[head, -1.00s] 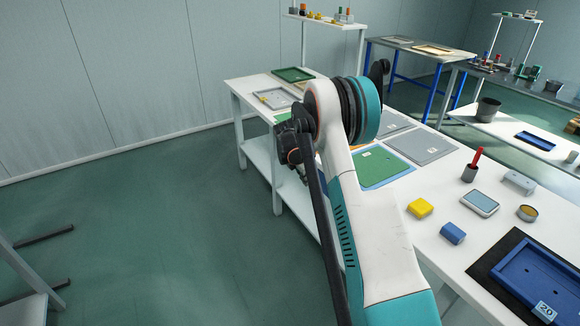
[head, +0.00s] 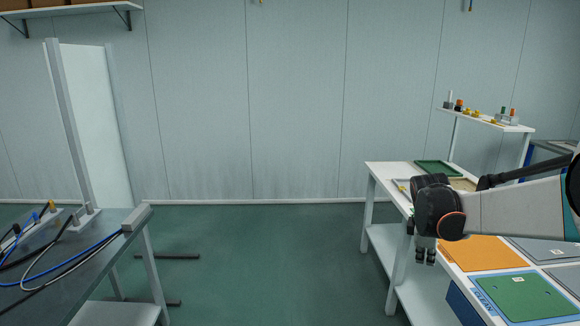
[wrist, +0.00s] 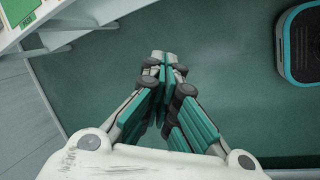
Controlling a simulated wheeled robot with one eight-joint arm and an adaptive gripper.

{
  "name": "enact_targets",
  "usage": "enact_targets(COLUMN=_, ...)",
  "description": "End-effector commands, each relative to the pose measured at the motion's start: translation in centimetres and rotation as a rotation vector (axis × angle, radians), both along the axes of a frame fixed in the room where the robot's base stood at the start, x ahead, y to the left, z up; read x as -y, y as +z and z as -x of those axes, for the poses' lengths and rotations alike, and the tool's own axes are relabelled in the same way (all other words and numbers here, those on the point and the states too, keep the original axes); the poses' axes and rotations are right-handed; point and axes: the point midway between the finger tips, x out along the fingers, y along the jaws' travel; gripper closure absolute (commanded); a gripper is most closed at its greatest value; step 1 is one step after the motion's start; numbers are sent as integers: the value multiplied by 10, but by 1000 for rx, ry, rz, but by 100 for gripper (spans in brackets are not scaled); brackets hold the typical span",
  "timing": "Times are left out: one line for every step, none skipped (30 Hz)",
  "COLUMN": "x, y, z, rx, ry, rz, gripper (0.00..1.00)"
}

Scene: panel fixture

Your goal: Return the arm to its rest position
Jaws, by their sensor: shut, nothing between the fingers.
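My gripper (head: 425,251) hangs at the end of my arm on the right side of the head view, pointing down beside the left edge of the white table (head: 379,170). In the wrist view my gripper (wrist: 162,62) has its green-padded fingers together, with nothing between them. Green floor (wrist: 235,85) lies below the fingers. The arm reaches in from the right edge of the head view, its forearm roughly level.
The white table carries an orange panel (head: 472,252), a green panel (head: 524,296) and grey panels. A dark bench (head: 75,262) with cables and an upright white panel (head: 92,125) stands at left. Open floor (head: 260,260) lies between bench and table.

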Motion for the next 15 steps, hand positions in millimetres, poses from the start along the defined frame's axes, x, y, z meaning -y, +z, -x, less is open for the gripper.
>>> enact_targets(x=-11, y=12, z=14, rx=26, ry=-32, rz=-19, gripper=100)
enact_targets(x=-16, y=18, z=20, rx=43, ry=-53, rz=-32, gripper=100)
enact_targets(x=-23, y=25, z=30, rx=65, ry=-82, rz=-49, gripper=100)
enact_targets(x=-29, y=30, z=37, rx=81, ry=-104, rz=-63, gripper=100)
enact_targets(x=-34, y=35, z=44, rx=97, ry=-126, rz=-77, gripper=100)
enact_targets(x=-41, y=41, z=54, rx=119, ry=-155, rz=-96, gripper=100)
enact_targets(x=-46, y=45, z=61, rx=133, ry=-177, rz=-111, gripper=100)
enact_targets(x=-51, y=49, z=69, rx=149, ry=-199, rz=-126, gripper=100)
enact_targets(x=-58, y=54, z=79, rx=169, ry=-229, rz=-146, gripper=100)
enact_targets(x=-63, y=58, z=87, rx=182, ry=-251, rz=-162, gripper=100)
enact_targets(x=-68, y=61, z=95, rx=197, ry=-273, rz=-177, gripper=100)
enact_targets(x=-74, y=64, z=105, rx=217, ry=-302, rz=-200, gripper=100)
enact_targets(x=-79, y=67, z=113, rx=230, ry=-324, rz=-217, gripper=100)
enact_targets(x=-84, y=69, z=121, rx=243, ry=-347, rz=-233, gripper=100)
enact_targets(x=-89, y=71, z=131, rx=261, ry=-376, rz=-255, gripper=100)
